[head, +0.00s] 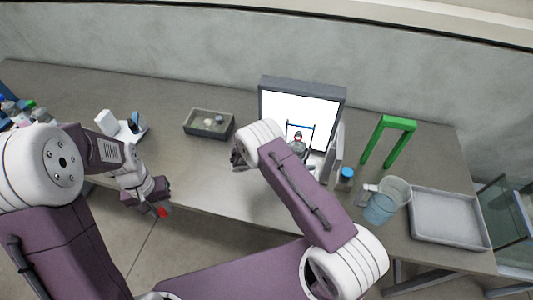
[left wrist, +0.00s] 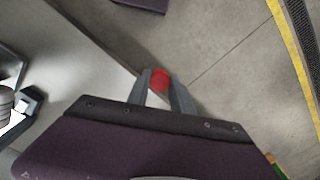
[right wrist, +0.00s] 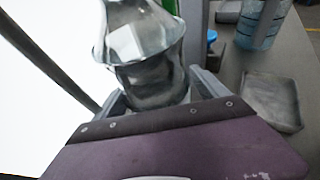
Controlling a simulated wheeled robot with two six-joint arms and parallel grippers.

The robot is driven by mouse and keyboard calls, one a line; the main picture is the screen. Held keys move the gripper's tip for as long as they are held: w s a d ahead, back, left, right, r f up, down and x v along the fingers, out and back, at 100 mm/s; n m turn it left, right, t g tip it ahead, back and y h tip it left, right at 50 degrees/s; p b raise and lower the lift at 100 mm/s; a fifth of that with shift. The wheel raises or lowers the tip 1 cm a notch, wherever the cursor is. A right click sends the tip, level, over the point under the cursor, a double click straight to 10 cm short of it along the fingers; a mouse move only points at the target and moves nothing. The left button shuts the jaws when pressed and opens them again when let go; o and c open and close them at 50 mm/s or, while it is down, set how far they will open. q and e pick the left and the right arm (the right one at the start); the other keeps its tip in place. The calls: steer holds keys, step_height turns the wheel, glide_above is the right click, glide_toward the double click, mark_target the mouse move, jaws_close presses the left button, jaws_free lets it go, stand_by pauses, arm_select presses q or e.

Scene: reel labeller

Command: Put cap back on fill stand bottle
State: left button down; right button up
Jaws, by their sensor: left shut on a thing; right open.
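My left gripper (head: 161,210) is shut on a small red cap (left wrist: 160,79) and holds it off the table's front edge, over the floor. The cap also shows in the head view (head: 162,212). My right gripper (right wrist: 156,88) is open, with its fingers on either side of a clear glass bottle (right wrist: 150,80); I cannot tell whether they touch it. In the head view my right forearm hides most of that gripper. A small grey shape with a red spot (head: 298,145) shows past the forearm, before a blue-barred stand (head: 300,125); its details are too small to tell.
A bright white panel in a grey frame (head: 303,84) stands behind the stand. To the right are a blue-capped bottle (head: 345,178), a green arch (head: 388,140), clear beakers (head: 380,208) and a grey tray (head: 448,218). A small bin (head: 208,123) and a white device (head: 125,127) stand left.

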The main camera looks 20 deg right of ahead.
mark_target(303, 149)
steer(key=shift+a, duration=0.1)
jaws_close()
steer(key=shift+r, duration=0.1)
arm_select(q)
steer(key=shift+f+b, duration=0.45)
arm_select(e)
step_height(303, 149, up, 4)
steer(key=shift+r, duration=0.1)
arm_select(q)
steer(key=shift+f+b, duration=0.4)
steer(key=shift+f, duration=0.05)
arm_select(e)
steer(key=s+r, duration=0.6)
steer(key=s, duration=0.5)
steer(key=shift+s+a+r, duration=0.3)
steer(key=shift+a+r, duration=0.05)
steer(key=shift+a, duration=0.05)
steer(key=c, duration=0.8)
jaws_free()
jaws_close()
